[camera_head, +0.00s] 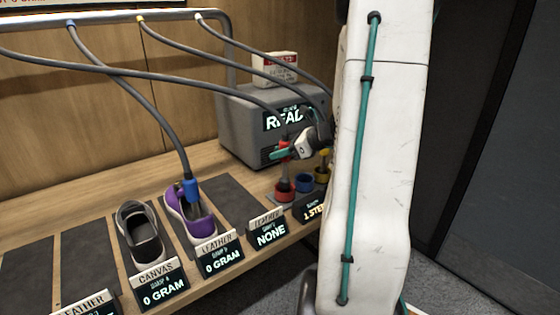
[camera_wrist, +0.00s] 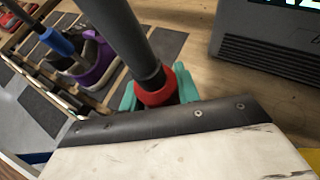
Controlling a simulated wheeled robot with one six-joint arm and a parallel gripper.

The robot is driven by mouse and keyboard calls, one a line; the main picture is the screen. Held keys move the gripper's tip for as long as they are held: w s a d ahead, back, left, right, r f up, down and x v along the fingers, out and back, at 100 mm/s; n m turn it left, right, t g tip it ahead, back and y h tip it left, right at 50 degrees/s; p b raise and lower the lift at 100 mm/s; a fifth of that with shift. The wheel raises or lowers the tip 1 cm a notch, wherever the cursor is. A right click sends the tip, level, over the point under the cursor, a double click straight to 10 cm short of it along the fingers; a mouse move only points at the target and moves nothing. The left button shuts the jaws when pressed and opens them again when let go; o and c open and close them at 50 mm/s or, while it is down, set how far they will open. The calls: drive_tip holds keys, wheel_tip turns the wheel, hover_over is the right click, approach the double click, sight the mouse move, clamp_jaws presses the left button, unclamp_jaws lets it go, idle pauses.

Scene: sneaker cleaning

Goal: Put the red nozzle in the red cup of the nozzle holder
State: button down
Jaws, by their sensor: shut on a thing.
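My gripper (camera_head: 283,153), with teal fingers, is shut on the red nozzle (camera_head: 285,143) in the head view, above the nozzle holder. In the wrist view, the red nozzle (camera_wrist: 154,90) sits between the teal fingers of my gripper (camera_wrist: 157,93), with its thick dark hose rising out of the top of the picture. The red cup (camera_head: 285,197) is below the nozzle at the left end of the holder. The nozzle's lower stem points down at this cup; I cannot tell whether its tip is inside. The wrist view does not show the cup.
A blue cup (camera_head: 304,183) stands right of the red one, and a yellow nozzle (camera_head: 323,168) stands at the holder's right. A grey machine (camera_head: 240,130) is behind. A blue nozzle (camera_head: 191,190) rests in a purple shoe (camera_head: 196,222). Hoses hang overhead.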

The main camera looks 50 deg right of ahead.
drive_tip(key=shift+w+d+f, duration=0.15)
drive_tip(key=shift+w+f, duration=0.1)
drive_tip(key=shift+f, duration=0.65)
drive_tip(key=shift+w+d+f, duration=0.1)
drive_tip(key=shift+w+f, duration=0.1)
drive_tip(key=shift+f, duration=0.85)
drive_tip(key=c, duration=1)
unclamp_jaws()
